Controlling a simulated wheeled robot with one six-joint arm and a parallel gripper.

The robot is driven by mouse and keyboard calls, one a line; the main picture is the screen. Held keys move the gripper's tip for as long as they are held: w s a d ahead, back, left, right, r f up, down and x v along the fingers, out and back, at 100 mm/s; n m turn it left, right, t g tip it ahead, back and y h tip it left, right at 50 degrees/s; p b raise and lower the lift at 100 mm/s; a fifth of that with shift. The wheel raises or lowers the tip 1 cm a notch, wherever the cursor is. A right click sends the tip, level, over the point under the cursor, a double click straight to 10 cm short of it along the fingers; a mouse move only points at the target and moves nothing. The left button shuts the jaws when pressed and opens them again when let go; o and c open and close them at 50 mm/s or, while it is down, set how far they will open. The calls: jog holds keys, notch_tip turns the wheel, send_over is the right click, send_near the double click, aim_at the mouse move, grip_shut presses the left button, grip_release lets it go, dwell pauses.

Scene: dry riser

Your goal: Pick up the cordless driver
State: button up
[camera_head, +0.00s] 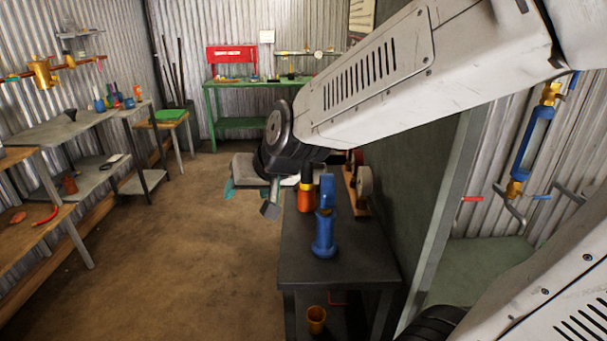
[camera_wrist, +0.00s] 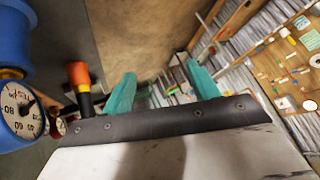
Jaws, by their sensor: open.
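My gripper (camera_head: 246,188) hangs at the end of the arm, left of the dark table's far part. In the wrist view my gripper (camera_wrist: 162,86) shows two teal fingers spread apart with nothing between them. I cannot pick out the cordless driver with certainty. An upright orange and black thing with a yellow band (camera_head: 305,198) stands on the table, just right of my wrist; its top is partly hidden by the arm. It also shows in the wrist view (camera_wrist: 79,76), left of the fingers and apart from them.
A blue upright device (camera_head: 324,238) stands nearer on the dark table (camera_head: 345,268); a blue body with a gauge (camera_wrist: 22,115) shows in the wrist view. Wheel-like items (camera_head: 364,182) stand behind. Benches (camera_head: 65,135) line the left wall. The brown floor between is clear.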

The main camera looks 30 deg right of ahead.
aim_at(310, 169)
jog(key=w+d+f+m+t+h, duration=0.2)
jog(key=w+d+h, duration=0.1)
jog(key=w, duration=0.3)
jog(key=w+d+f+m+t+h, duration=0.2)
jog(key=w+d, duration=0.1)
jog(key=w, duration=0.3)
jog(key=s+d+f+m+g+h, duration=0.1)
jog(key=d+m+h, duration=0.1)
jog(key=d+h, duration=0.1)
jog(key=s+d+f+m+g+h, duration=0.1)
jog(key=d+h, duration=0.3)
jog(key=h, duration=0.1)
jog(key=s+d+f+m+g+h, duration=0.1)
jog(key=d+f+m+h, duration=0.1)
jog(key=d+h, duration=0.2)
jog(key=shift+d+f+m, duration=0.1)
jog(key=shift+d+m, duration=0.1)
jog(key=shift+m, duration=0.1)
jog(key=shift+w+d+h, duration=0.1)
jog(key=shift+d+h, duration=0.2)
jog(key=x, duration=0.7)
jog(key=shift+w+a+f, duration=0.1)
jog(key=shift+w+f, duration=0.1)
jog(key=c, duration=1.2)
jog(key=shift+o, duration=0.2)
